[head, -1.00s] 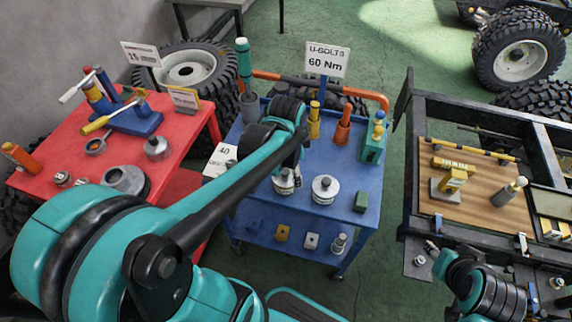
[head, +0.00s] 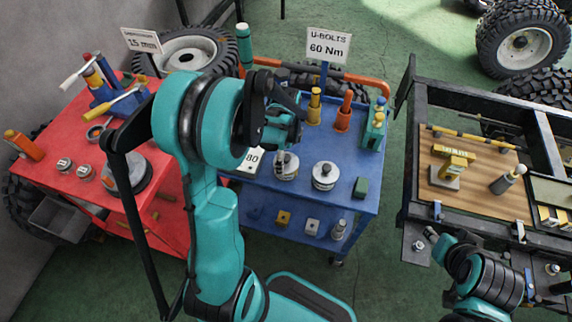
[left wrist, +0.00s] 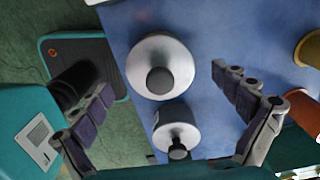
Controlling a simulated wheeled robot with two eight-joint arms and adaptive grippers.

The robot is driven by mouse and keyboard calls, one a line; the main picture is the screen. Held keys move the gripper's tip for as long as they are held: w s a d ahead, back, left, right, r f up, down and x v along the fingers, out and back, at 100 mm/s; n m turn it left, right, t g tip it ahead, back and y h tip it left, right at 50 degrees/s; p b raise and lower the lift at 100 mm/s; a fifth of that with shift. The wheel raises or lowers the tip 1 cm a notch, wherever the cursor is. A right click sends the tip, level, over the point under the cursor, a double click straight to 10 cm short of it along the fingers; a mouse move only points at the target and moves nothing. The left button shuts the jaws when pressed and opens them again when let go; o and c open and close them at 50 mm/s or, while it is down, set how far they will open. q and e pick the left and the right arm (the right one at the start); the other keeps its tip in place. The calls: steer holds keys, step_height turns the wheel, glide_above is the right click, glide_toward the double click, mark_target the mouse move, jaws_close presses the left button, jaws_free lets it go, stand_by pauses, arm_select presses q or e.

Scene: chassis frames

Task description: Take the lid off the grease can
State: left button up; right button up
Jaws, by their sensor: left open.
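Two round metal cans with dark-knobbed lids stand on the blue cart; I cannot tell by label which is the grease can. The left can (head: 287,172) is partly hidden under my left gripper (head: 285,132). In the left wrist view this can (left wrist: 143,70) has a wide pale lid with a dark knob and lies between the spread fingers of my left gripper (left wrist: 162,80). The right can (head: 324,180) stands just beside it and also shows in the left wrist view (left wrist: 170,130). My left gripper is open, empty and above the cans.
A red table (head: 50,165) stands left, a dark chassis frame (head: 408,165) right.

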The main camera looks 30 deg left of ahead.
arm_select(q)
steer(key=shift+f, duration=0.4)
steer(key=shift+r, duration=0.1)
steer(key=c, duration=1.5)
steer(key=shift+s+d, duration=0.1)
steer(key=shift+s, duration=0.05)
steer(key=c, duration=0.4)
